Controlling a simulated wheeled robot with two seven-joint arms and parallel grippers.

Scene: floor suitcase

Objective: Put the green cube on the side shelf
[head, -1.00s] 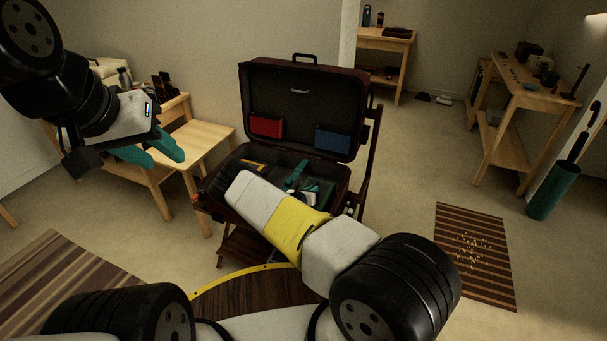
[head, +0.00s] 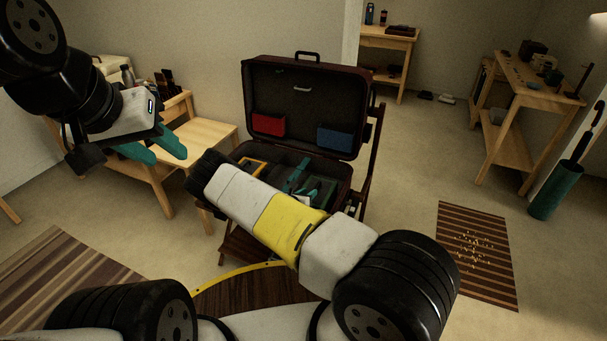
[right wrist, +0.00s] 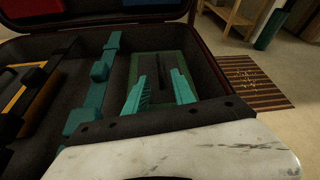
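I cannot make out a distinct green cube in either view. A dark green rectangular piece with a darker middle (right wrist: 158,61) lies in the right part of the open suitcase (head: 341,169). My right gripper (right wrist: 158,78) is open over it, its teal fingers apart with no held object visible between them. In the head view, my right forearm hides part of the suitcase's front. My left gripper (head: 166,154) is open and empty, raised at the left. A light wooden side shelf (head: 205,138) stands left of the suitcase, its top largely bare.
A teal strap or divider with blocks (right wrist: 97,80) and a yellow-edged piece (right wrist: 20,98) lie left of the green piece. Red (head: 268,125) and blue (head: 334,139) pouches are on the lid. A cluttered wooden table (head: 530,85) and striped mat (head: 475,285) are at right.

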